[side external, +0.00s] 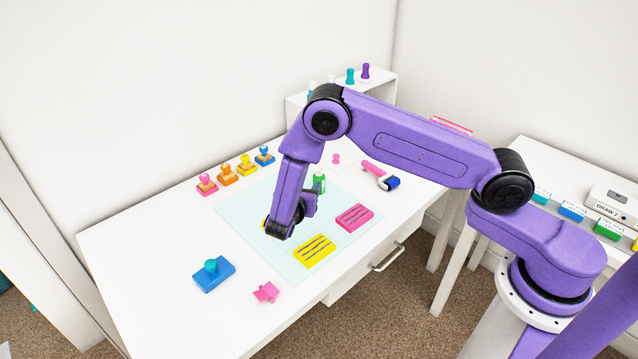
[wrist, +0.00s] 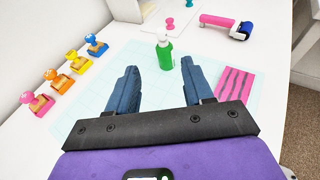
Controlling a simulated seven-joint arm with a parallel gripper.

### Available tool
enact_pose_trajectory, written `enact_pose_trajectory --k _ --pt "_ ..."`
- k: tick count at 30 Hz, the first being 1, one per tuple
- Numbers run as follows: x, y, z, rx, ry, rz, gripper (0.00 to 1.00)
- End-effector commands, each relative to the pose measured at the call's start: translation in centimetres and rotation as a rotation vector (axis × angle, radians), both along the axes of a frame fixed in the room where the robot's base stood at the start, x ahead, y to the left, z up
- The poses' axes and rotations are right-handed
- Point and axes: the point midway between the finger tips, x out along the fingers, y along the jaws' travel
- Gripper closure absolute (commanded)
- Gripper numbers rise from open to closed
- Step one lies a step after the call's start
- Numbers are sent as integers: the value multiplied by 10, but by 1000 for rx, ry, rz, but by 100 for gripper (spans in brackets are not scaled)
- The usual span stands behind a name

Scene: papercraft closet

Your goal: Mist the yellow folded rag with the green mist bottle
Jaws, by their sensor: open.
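The yellow folded rag (side external: 314,250) with dark wavy stripes lies flat on the pale gridded mat in the side view. It does not show in the wrist view. The green mist bottle (side external: 319,184) stands upright on the mat behind my arm, partly covered by it. In the wrist view the green bottle (wrist: 165,55) with a white top stands just beyond the gap between my fingers. My gripper (wrist: 160,68) is open and empty, its two dark blue fingers spread apart and pointing toward the bottle. In the side view my arm hides most of the fingers.
A pink striped rag (side external: 355,217) lies beside the yellow one. Several colored stamps (side external: 246,166) line the mat's far left edge. A pink-handled roller (side external: 380,176) lies to the right. A blue block (side external: 214,275) and a pink piece (side external: 266,292) lie at the front left.

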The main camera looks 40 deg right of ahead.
Motion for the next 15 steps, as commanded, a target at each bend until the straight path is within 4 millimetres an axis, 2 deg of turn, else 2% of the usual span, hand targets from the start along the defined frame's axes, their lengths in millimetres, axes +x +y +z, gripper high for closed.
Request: enact_pose_trajectory --k 6,15 --pt "22 -36 -13 2 0 -8 49" --pt "48 -75 -28 2 0 -6 49"
